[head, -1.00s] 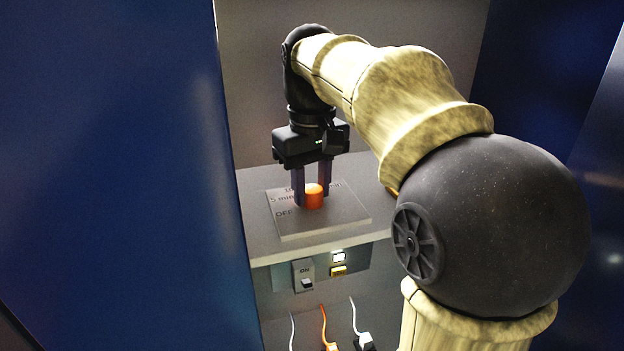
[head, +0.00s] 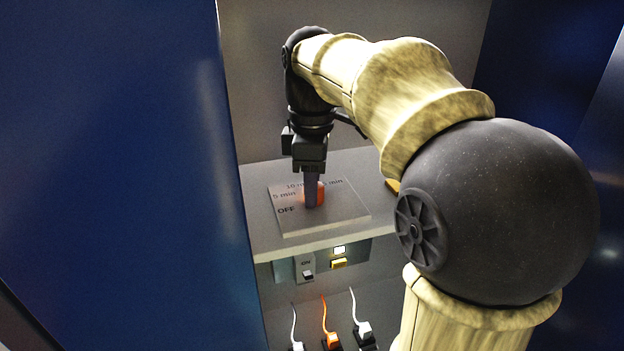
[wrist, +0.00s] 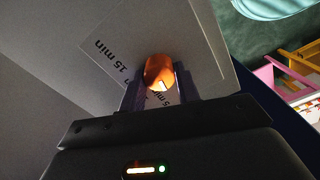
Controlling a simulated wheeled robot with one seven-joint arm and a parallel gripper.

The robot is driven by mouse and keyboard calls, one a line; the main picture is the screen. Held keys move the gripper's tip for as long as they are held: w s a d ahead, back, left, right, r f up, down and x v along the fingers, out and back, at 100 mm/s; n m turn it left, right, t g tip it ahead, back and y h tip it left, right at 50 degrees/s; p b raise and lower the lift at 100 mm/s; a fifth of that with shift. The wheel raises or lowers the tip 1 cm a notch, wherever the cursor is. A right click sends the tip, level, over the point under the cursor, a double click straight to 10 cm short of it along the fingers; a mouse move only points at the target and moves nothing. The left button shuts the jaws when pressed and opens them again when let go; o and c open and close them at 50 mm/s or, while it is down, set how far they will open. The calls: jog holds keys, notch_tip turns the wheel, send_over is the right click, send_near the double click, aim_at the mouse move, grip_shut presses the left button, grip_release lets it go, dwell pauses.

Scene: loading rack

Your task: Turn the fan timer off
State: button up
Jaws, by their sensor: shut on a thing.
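The fan timer is a grey plate (head: 345,212) on a shelf, marked OFF, 5 min, 10 min and 15 min, with an orange round knob (head: 320,193) at its middle. My gripper (head: 312,200) points straight down and is shut on the knob, with one finger in front of it in the head view. In the wrist view the orange knob (wrist: 158,71) sits between the two fingertips (wrist: 157,82). A light mark shows on the knob top, but its pointing direction is hard to tell. The gripper hides part of the labels.
Below the shelf (head: 262,225) are an ON-marked switch (head: 307,271), a lit white button (head: 339,250) and a yellow one (head: 339,263). White and orange plugs (head: 331,340) stand lower down. A blue panel (head: 120,170) bounds the left side.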

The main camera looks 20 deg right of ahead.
jog(key=shift+n, duration=1.1)
jog(key=o, duration=1)
jog(key=shift+r, duration=0.1)
jog(key=shift+r+b, duration=0.45)
jog(key=shift+r, duration=3.25)
